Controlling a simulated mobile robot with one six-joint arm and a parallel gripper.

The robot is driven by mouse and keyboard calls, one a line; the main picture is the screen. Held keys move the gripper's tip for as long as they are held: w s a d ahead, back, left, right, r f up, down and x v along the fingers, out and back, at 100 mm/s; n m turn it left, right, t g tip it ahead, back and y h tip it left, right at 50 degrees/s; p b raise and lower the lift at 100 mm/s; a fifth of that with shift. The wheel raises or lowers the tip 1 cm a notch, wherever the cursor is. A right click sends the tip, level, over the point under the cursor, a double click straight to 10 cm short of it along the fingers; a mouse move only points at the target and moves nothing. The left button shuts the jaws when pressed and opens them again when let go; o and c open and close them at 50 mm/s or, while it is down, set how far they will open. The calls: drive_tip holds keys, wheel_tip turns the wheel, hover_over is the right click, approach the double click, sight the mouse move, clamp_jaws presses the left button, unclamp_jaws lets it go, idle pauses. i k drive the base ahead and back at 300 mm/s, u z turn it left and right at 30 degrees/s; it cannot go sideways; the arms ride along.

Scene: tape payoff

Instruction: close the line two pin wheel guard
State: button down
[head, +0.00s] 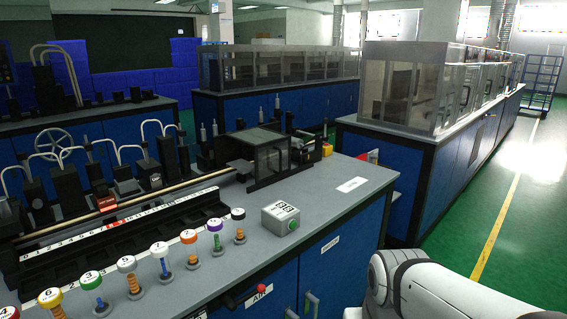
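A dark box-shaped guard with clear smoky panels (272,160) stands on the grey bench top (335,195), at the far end of the machine line. It may be the pin wheel guard, but I see no label on it that says so. Its dark top looks slightly slanted, and I cannot tell whether it is open or shut. What is inside it is too dark to make out. My gripper is not in view; only a white link of my arm shows at the bottom right, well apart from the guard.
A row of clear jars with coloured lids (189,245) lines the bench's front edge. A small grey box with a green button (281,217) stands right of them. Long glazed cabinets (410,92) stand behind. Green floor with a yellow line (497,225) is clear at right.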

sight(272, 148)
drive_tip(key=i, duration=0.9)
drive_tip(key=z, duration=0.05)
